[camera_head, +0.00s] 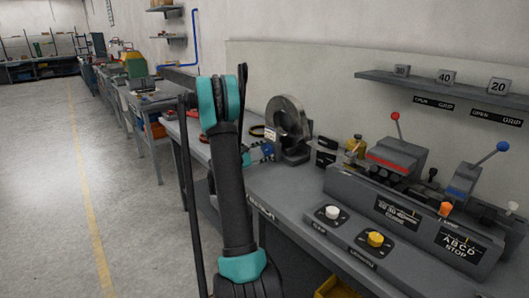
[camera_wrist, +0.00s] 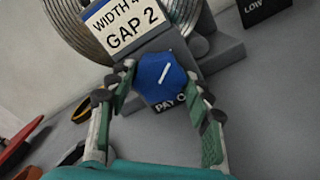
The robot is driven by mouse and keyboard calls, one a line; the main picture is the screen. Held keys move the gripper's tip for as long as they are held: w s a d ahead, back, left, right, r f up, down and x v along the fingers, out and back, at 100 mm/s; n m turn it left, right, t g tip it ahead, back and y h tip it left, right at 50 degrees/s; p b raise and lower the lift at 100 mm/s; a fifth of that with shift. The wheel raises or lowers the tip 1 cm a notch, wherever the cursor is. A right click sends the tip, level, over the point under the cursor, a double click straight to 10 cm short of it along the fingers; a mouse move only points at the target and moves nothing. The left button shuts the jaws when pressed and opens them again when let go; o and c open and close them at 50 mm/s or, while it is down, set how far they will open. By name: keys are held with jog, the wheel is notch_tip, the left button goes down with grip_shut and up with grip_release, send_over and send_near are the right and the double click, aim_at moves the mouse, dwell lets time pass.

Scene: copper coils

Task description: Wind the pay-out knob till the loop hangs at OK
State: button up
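The blue pay-out knob (camera_wrist: 160,80) has a white pointer line slanting up to the right. It sits below the coil stand's sign, with a partly covered "PAY O..." label under it. My gripper (camera_wrist: 162,76) has one finger on each side of the knob, the tips close to its left and right edges. Whether they press on it I cannot tell. In the head view the knob (camera_head: 266,150) shows beside my arm, in front of the metal coil (camera_head: 287,118). Black level plates (camera_head: 325,158) stand right of the coil. I cannot make out the wire loop or an OK mark.
The bench holds a white knob (camera_head: 332,212), a yellow knob (camera_head: 375,238), a red-handled clamp (camera_head: 396,150) and a blue-handled clamp (camera_head: 470,175) to the right. A shelf (camera_head: 440,88) hangs above. Red and yellow rings lie left of the coil. Floor on the left is open.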

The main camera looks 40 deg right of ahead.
jog(key=c, duration=0.6)
jog(key=shift+m, duration=0.4)
jog(key=m, duration=0.4)
jog(key=shift+m, duration=0.3)
jog(key=m, duration=0.5)
jog(key=shift+m, duration=0.4)
jog(key=o, duration=1.1)
jog(key=shift+o, duration=0.2)
jog(key=shift+a, duration=0.2)
